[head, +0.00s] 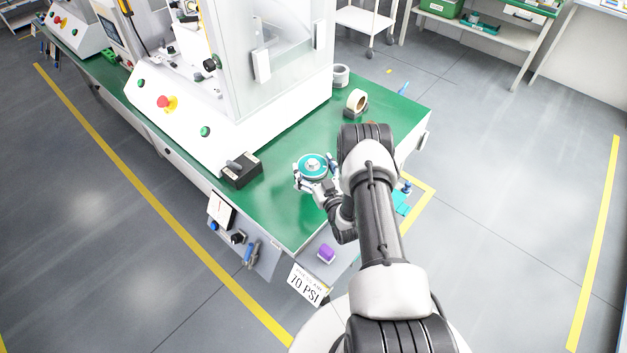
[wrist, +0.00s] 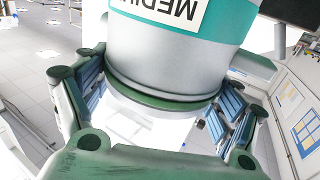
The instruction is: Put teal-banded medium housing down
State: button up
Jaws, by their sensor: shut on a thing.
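The teal-banded medium housing (head: 312,165) is a round grey part with a teal band, seen from above in the head view over the green bench top (head: 292,215). In the wrist view the housing (wrist: 170,60) fills the upper middle, with a white label reading "MEDIUM" upside down. My gripper (head: 314,182) is shut on the housing, with blue-padded fingers on both sides of it, and they also show in the wrist view (wrist: 155,105). The housing's underside and any gap to the bench are hidden, so I cannot tell whether it touches.
A white press (head: 180,120) with buttons stands at the left. A black box (head: 241,170) lies left of the housing. Green bench top is clear around the gripper's front and left.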

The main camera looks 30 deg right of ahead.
jog(key=shift+f+b, duration=0.8)
jog(key=shift+f, duration=1.9)
jog(key=shift+f, duration=0.15)
jog(key=o, duration=1.5)
jog(key=shift+f, duration=0.1)
